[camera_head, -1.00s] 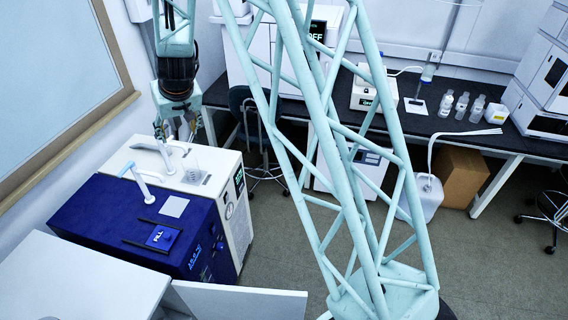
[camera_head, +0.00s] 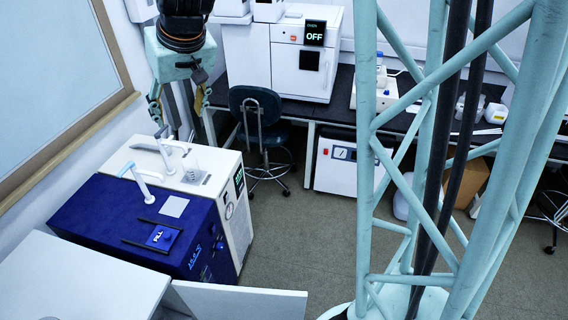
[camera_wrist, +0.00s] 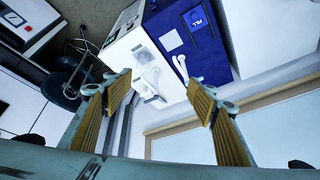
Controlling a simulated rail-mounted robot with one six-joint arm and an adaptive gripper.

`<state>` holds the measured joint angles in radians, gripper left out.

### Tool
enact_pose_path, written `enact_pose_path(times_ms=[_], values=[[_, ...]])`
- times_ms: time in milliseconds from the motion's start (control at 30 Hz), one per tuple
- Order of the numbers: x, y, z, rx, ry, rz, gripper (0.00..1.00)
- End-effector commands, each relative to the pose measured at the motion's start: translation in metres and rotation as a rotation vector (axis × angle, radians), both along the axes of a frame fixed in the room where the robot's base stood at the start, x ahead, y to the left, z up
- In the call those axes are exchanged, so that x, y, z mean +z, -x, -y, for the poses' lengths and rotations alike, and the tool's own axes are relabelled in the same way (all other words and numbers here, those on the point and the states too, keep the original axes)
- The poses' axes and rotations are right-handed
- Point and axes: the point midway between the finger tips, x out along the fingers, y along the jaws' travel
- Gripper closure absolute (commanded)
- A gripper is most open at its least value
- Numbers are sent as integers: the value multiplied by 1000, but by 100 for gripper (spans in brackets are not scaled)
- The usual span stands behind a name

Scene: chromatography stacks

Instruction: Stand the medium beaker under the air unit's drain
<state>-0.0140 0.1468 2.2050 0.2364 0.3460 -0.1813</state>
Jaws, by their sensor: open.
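A clear beaker (camera_head: 193,165) stands upright on the grey square pad on top of the white unit (camera_head: 235,200). It is faint, also in the wrist view (camera_wrist: 143,56), and its size is hard to judge. A white curved spout (camera_head: 168,158) rises beside it; I cannot tell whether its outlet is directly over the beaker. My gripper (camera_head: 179,112) is open and empty, above and behind the unit, apart from the beaker. In the wrist view its yellow-padded fingers (camera_wrist: 160,97) are spread wide, with the spout between and beyond them.
A blue unit (camera_head: 135,225) marked FILL adjoins the white one, with its own white spout (camera_head: 141,182) and a pale square pad (camera_head: 173,206). A framed wall panel (camera_head: 50,75) is close at left. A chair (camera_head: 258,115) and the black bench (camera_head: 345,110) stand behind.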

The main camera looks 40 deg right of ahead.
Motion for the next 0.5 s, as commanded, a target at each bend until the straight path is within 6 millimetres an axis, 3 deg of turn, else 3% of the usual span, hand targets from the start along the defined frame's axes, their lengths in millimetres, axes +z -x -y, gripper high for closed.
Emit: enact_pose_path(times_ms=[500], values=[[59,103,3,17,8,-21,47]])
